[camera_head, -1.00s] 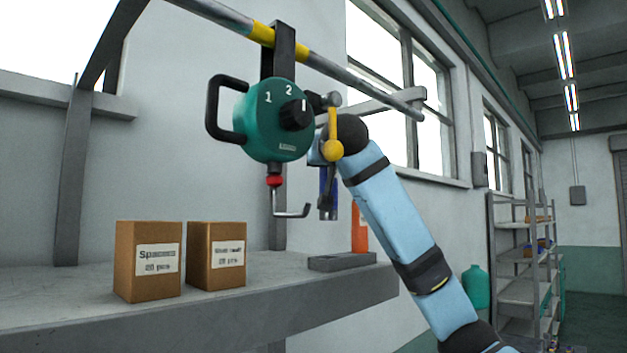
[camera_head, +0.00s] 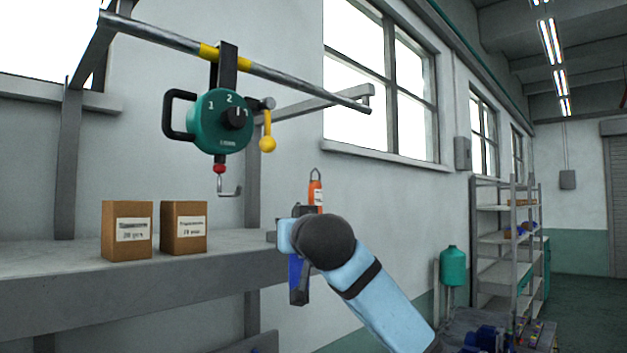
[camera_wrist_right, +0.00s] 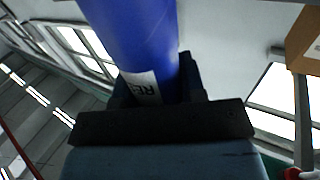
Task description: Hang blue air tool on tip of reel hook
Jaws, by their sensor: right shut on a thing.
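The teal reel (camera_head: 218,120) hangs from the overhead rail. Below its red stop (camera_head: 219,168), its grey hook (camera_head: 231,191) is empty, with the tip turned up to the right. My right gripper (camera_wrist_right: 160,105) is shut on the blue air tool, a blue cylinder (camera_wrist_right: 135,40) with a white label in the wrist view. In the head view the blue air tool (camera_head: 296,277) is roughly upright in front of the shelf edge, below and right of the hook and apart from it. My wrist hides part of it. My left gripper is not in view.
Two brown boxes (camera_head: 127,240) (camera_head: 184,240) stand on the grey shelf (camera_head: 60,255). A yellow ball-ended handle (camera_head: 267,143) hangs right of the reel. The space under the hook is clear.

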